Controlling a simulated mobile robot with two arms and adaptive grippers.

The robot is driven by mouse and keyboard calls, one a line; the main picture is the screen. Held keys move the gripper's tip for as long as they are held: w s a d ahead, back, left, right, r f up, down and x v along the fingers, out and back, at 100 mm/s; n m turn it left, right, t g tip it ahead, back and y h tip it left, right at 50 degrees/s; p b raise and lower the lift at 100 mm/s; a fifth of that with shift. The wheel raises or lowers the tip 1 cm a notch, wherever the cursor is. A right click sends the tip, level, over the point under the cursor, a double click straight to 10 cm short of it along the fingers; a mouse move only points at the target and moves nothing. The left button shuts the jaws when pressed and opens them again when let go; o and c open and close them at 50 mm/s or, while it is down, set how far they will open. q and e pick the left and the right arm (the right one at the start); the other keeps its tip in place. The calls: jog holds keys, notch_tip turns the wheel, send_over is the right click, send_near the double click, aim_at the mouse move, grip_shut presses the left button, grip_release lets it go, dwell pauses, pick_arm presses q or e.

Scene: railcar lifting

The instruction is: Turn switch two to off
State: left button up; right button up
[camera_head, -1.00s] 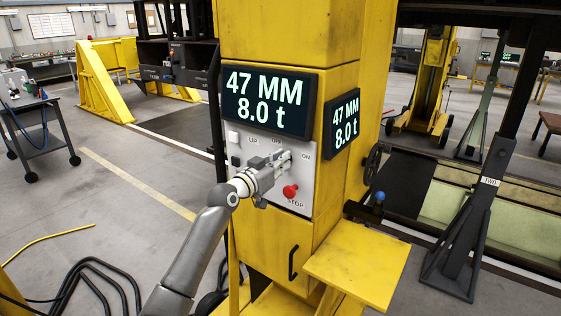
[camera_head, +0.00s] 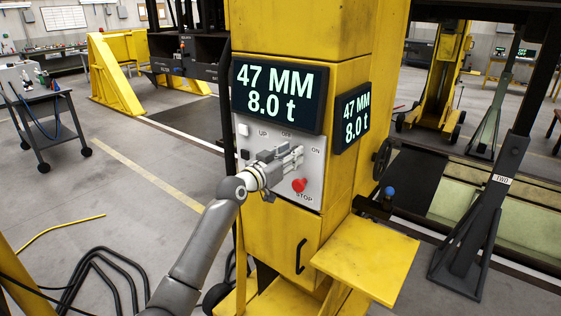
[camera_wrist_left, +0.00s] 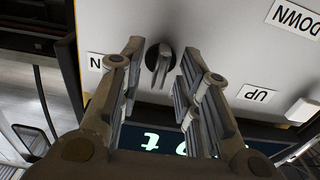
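The control panel (camera_head: 310,180) is a pale plate on the yellow column, with labels UP, ON and STOP, and OFF at its top edge. In the left wrist view, which is upside down, a dark rotary switch knob (camera_wrist_left: 161,62) sits between the fingers of my left gripper (camera_wrist_left: 160,66). A gap shows on each side of the knob, so the gripper is open around it. In the head view my left gripper (camera_head: 298,156) is at the panel and hides the knob. My right gripper is not in view.
A red STOP button (camera_head: 299,185) is just below the gripper. A display (camera_head: 278,93) above reads 47 MM, 8.0 t. A yellow shelf (camera_head: 367,259) juts out at lower right. A grey stand (camera_head: 485,215) marked TWO stands further right. Cables lie on the floor.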

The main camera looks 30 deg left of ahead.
pick_arm(q)
jog(key=s+a, duration=0.1)
jog(key=s, duration=1)
jog(key=shift+s+a, duration=0.3)
jog(key=s+a+f+n+g+y, duration=0.1)
jog(key=s+f+g, duration=0.15)
jog(key=f, duration=1.55)
jog(key=s+f+n+g+y, duration=0.15)
jog(key=f+g, duration=0.25)
jog(key=f, duration=1.3)
jog(key=s+d+f+g, duration=0.2)
jog(key=s+f, duration=0.5)
jog(key=f, duration=0.3)
jog(key=s+d+f+g, duration=0.1)
jog(key=s+f+g, duration=0.1)
jog(key=s+f, duration=0.6)
jog(key=s+d+f+m+g, duration=0.1)
jog(key=s+d+f, duration=0.3)
jog(key=s, duration=0.7)
jog(key=s+d+f+m+g, duration=0.1)
jog(key=s+d+f+g, duration=0.2)
jog(key=s+f, duration=0.6)
jog(key=s+d+f+m+g+b, duration=0.1)
jog(key=s+d+f, duration=0.3)
jog(key=s, duration=1)
notch_tip(320, 180, down, 3)
jog(key=shift+s+d+g, duration=0.3)
jog(key=shift+d+g, duration=0.05)
jog(key=shift+g, duration=0.3)
